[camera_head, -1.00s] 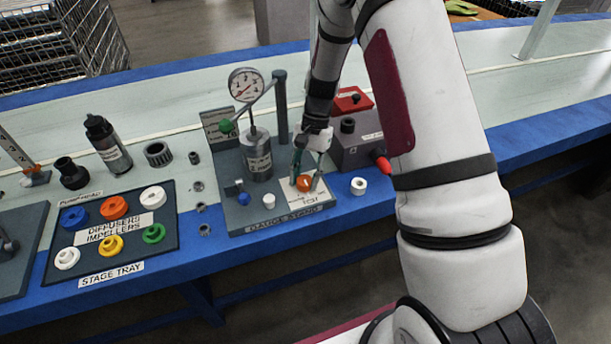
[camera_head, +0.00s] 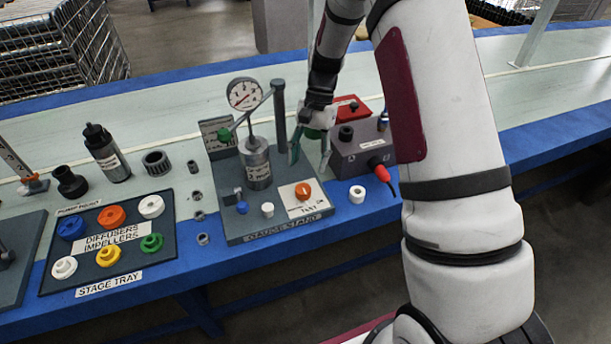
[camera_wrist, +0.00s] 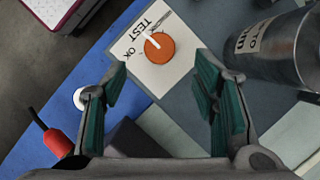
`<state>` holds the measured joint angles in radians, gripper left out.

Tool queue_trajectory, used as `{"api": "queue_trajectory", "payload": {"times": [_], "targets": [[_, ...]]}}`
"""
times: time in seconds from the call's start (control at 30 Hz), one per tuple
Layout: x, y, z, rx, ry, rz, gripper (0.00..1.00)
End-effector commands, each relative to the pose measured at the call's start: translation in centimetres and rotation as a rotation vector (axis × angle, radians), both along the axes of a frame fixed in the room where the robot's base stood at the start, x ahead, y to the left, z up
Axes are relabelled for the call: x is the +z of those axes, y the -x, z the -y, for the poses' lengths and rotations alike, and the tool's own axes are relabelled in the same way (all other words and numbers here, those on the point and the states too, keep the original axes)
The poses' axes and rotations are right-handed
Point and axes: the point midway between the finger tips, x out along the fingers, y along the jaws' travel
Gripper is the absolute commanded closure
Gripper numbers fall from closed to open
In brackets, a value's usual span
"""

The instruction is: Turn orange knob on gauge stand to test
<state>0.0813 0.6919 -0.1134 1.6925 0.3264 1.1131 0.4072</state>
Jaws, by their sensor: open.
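The orange knob (camera_head: 303,191) sits on a white label plate (camera_head: 318,203) at the front right of the grey gauge stand (camera_head: 240,225). In the wrist view the knob (camera_wrist: 159,48) shows a white mark pointing to the upper left, toward the printed word TEST; OK is printed beside it. My gripper (camera_head: 310,160) is open and empty, above and behind the knob, clear of it. In the wrist view the knob lies just beyond the gap between my green-padded fingertips (camera_wrist: 162,76). The dial gauge (camera_head: 245,94) stands upright on the stand; its reading is too small to tell.
A grey box (camera_head: 352,156) with a red plug (camera_head: 381,173) stands right of the stand. A metal cylinder (camera_head: 256,165) and a post (camera_head: 279,115) stand behind the knob. A white ring (camera_head: 357,194) lies in front of the box. The stage tray (camera_head: 60,245) is at left.

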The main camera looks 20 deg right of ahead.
Motion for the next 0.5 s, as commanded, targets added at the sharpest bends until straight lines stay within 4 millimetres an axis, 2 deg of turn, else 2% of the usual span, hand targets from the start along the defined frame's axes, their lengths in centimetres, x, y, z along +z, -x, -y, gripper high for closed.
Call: {"api": "queue_trajectory", "payload": {"times": [0.1, 0.2, 0.5], "targets": [[2.0, -0.6, 0.7, 0.0, 0.002, 0.003, 0.46], [3.1, -1.0, 1.0, 0.0, 0.001, 0.002, 0.46], [4.2, -1.2, 1.3, 0.0, 0.001, -0.001, 0.46]]}}
